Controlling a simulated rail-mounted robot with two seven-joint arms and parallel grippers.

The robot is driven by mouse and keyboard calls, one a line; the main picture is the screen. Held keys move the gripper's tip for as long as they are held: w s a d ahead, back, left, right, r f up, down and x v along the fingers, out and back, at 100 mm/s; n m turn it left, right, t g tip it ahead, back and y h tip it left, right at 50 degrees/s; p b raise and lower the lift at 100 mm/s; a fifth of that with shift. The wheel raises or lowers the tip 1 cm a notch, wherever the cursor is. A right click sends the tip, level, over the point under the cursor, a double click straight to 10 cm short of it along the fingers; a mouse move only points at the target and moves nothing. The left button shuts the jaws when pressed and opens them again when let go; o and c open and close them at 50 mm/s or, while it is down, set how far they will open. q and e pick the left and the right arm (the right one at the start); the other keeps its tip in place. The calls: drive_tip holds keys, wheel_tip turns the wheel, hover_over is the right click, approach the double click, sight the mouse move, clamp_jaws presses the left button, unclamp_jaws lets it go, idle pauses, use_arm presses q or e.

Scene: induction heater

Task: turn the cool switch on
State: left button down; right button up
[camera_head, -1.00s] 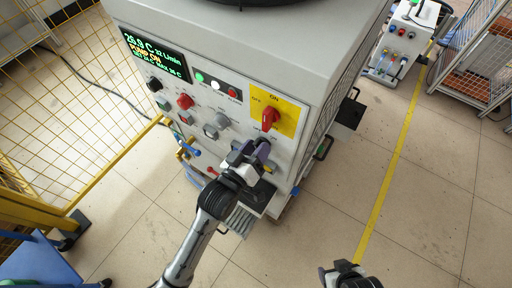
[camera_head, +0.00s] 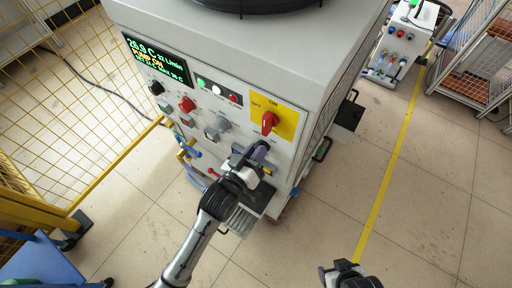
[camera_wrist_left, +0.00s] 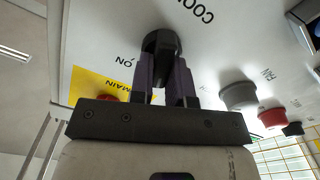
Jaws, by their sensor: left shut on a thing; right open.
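The cool switch is a black rotary knob (camera_wrist_left: 160,44) on the heater's grey front panel. In the left wrist view, upside-down lettering starting "COO" stands beside it, and an "ON" mark is near it. My left gripper (camera_head: 261,151) is shut on this knob, with its purple fingers (camera_wrist_left: 163,85) on either side of it. In the head view the knob is mostly hidden by the gripper, and I cannot tell its exact angle. My right gripper (camera_head: 340,272) is open and empty at the bottom edge, away from the panel.
The red main switch (camera_head: 269,122) on its yellow plate sits just above the left gripper. Grey (camera_head: 217,127) and red (camera_head: 187,104) knobs and a lit display (camera_head: 157,60) are to the left. A yellow mesh fence (camera_head: 70,110) stands at left.

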use_arm(q)
drive_tip(key=shift+s+d+m+p, duration=0.15)
drive_tip(key=shift+m+p, duration=2.25)
drive_tip(key=shift+m, duration=0.2)
drive_tip(key=shift+s+d+m+p, duration=0.1)
drive_tip(key=shift+d+m+p, duration=0.05)
drive_tip(key=shift+m+p, duration=2.35)
drive_tip(key=shift+m, duration=0.4)
drive_tip(key=c, duration=1.1)
unclamp_jaws()
drive_tip(key=shift+s, duration=0.1)
drive_tip(key=p+v, duration=0.1)
drive_tip(key=v, duration=1.2)
drive_tip(key=shift+s+a, duration=0.2)
